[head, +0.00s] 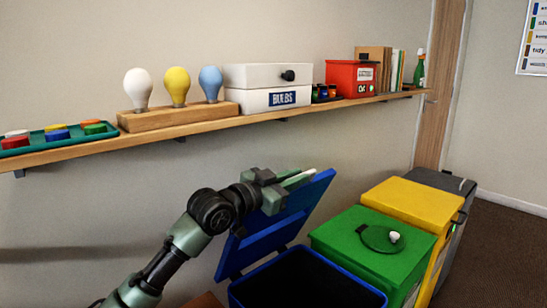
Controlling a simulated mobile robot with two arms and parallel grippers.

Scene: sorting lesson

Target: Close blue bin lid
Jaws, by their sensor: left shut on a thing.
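The blue bin (305,277) stands at the bottom centre of the head view, with its dark inside showing. Its blue lid (262,241) is open and tilted up steeply at the bin's back left side. My left gripper (290,182) is at the upper part of the lid and is shut on it. The gripper and wrist hide part of the lid's face. My right gripper is not in view.
A green bin (350,257) with a round cap, a yellow bin (412,205) and a grey bin (440,182) stand to the right of the blue bin. A wooden wall shelf (205,128) with bulbs, boxes and a tray runs above my arm.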

